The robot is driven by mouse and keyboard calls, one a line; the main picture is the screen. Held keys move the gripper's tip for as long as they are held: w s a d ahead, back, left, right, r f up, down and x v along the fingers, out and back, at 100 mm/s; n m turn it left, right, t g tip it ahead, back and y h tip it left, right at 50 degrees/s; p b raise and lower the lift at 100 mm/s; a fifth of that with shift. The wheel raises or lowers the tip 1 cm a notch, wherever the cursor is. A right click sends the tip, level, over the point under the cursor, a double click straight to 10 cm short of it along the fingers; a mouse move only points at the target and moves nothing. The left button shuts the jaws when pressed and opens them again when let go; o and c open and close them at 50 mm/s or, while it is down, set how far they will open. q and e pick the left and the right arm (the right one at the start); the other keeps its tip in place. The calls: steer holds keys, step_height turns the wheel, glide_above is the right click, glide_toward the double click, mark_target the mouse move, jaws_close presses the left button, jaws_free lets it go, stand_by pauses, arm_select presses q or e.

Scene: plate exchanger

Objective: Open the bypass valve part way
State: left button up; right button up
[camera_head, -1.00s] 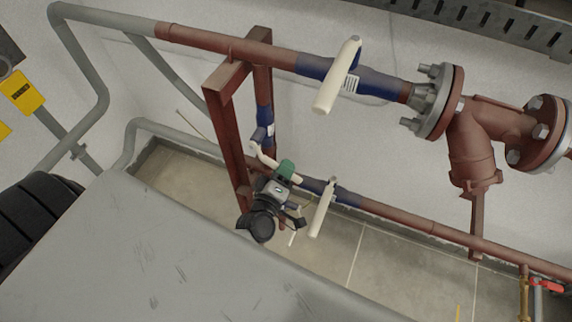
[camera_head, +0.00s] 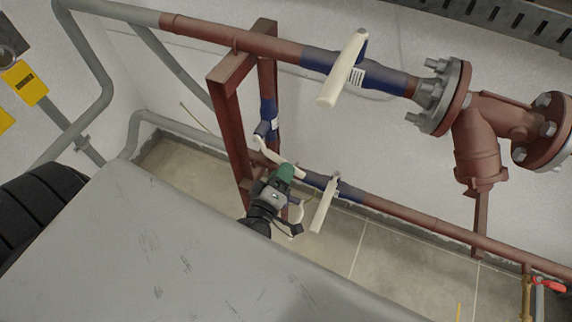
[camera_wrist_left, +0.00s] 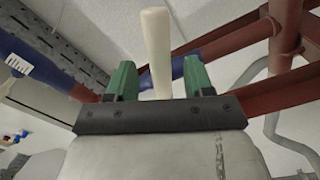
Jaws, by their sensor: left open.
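The bypass valve (camera_head: 268,121) is a blue valve on the short vertical pipe between the upper and lower red pipes. Its cream lever (camera_head: 278,157) slants down to the right. My left gripper (camera_head: 285,172), with green fingertips, is at the lever's lower end. In the left wrist view a cream lever (camera_wrist_left: 156,45) stands upright between the two open green fingers (camera_wrist_left: 158,82), with a gap visible on each side. Whether either finger touches it cannot be told. My right gripper is in neither view.
Another blue valve with a cream lever (camera_head: 343,68) sits on the upper pipe, and one with a lever (camera_head: 324,204) on the lower pipe close right of my gripper. A red frame post (camera_head: 232,140) stands left. A flanged strainer (camera_head: 478,140) is at right.

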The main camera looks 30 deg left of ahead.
arm_select(q)
steer(key=s, duration=0.7)
steer(key=shift+s+d+b, duration=0.3)
steer(key=shift+b, duration=0.1)
